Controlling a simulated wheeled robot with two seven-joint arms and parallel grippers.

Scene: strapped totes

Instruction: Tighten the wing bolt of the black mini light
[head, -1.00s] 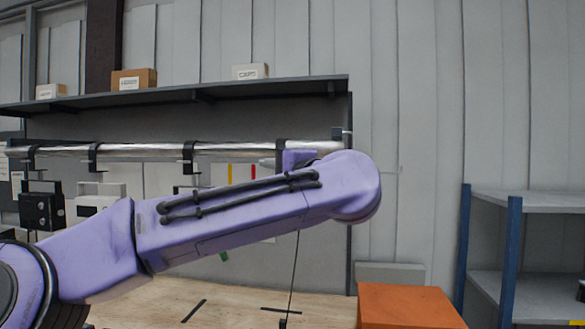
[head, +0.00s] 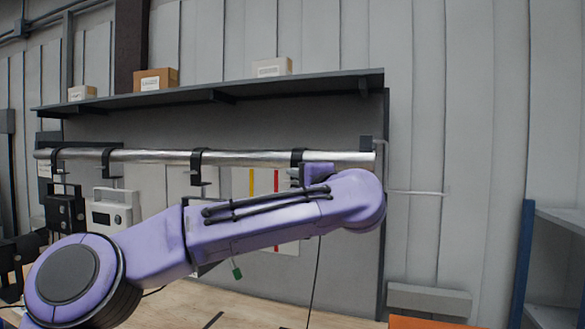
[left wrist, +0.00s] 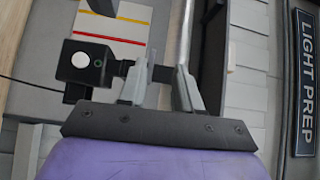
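A small black box-shaped light with a round white face (left wrist: 85,62) shows in the left wrist view; I take it for the black mini light. A black stem (left wrist: 162,73) runs from it into the gap between my left gripper's fingers (left wrist: 160,88). These fingers stand apart, one on each side of the stem; I cannot tell whether they touch it. No wing bolt shows clearly. In the head view, my purple left arm reaches to a black clamp (head: 298,157) on the metal rail (head: 245,158); my wrist hides the fingers and this light. My right gripper is not in view.
A larger black light (head: 65,212) and a white light (head: 108,215) hang at the rail's left. A shelf with boxes (head: 155,79) is above. A cable (head: 315,275) hangs below my wrist. An orange block (head: 435,322) is at lower right.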

